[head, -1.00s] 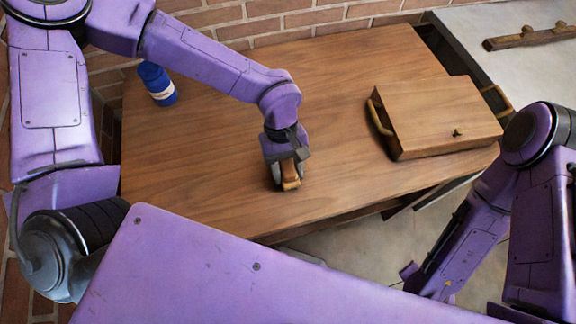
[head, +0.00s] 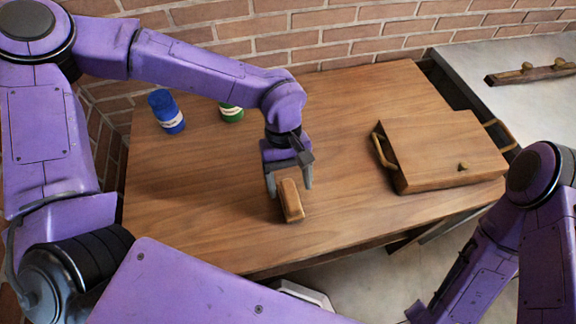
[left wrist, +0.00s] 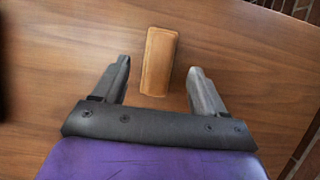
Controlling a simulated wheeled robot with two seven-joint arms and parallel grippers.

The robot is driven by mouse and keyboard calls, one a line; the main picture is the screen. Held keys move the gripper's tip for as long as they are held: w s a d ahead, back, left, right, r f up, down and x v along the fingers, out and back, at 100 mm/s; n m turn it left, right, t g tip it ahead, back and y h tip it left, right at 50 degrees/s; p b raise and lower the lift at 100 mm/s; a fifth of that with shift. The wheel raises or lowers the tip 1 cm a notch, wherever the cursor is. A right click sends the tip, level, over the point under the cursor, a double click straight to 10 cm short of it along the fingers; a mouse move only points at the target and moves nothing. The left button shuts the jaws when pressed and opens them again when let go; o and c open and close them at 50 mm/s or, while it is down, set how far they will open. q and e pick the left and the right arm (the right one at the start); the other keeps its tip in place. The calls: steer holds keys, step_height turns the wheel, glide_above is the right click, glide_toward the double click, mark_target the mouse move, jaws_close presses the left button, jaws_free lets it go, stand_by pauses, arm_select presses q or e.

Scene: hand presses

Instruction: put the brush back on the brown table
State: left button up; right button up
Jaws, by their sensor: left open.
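The brush (head: 291,201), a small tan wooden block, lies on the brown table (head: 190,210) near its front edge. My left gripper (head: 290,188) is open just behind the brush, with its fingers apart and nothing held. In the left wrist view the brush (left wrist: 159,62) lies on the wood just beyond the open fingertips of my left gripper (left wrist: 156,72), roughly centred between them and apart from both. The brush's bristles are not visible. My right arm shows at the right, but its gripper cannot be made out.
A blue container (head: 167,112) and a green one (head: 231,113) stand at the back left. A wooden case with handles (head: 440,150) sits on the right of the table. A grey counter (head: 480,60) with a wooden rack (head: 530,73) is at the far right. Brick walls stand behind.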

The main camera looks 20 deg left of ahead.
arm_select(q)
steer(key=v, duration=0.5)
steer(key=shift+w+r, duration=0.1)
steer(key=shift+r, duration=0.3)
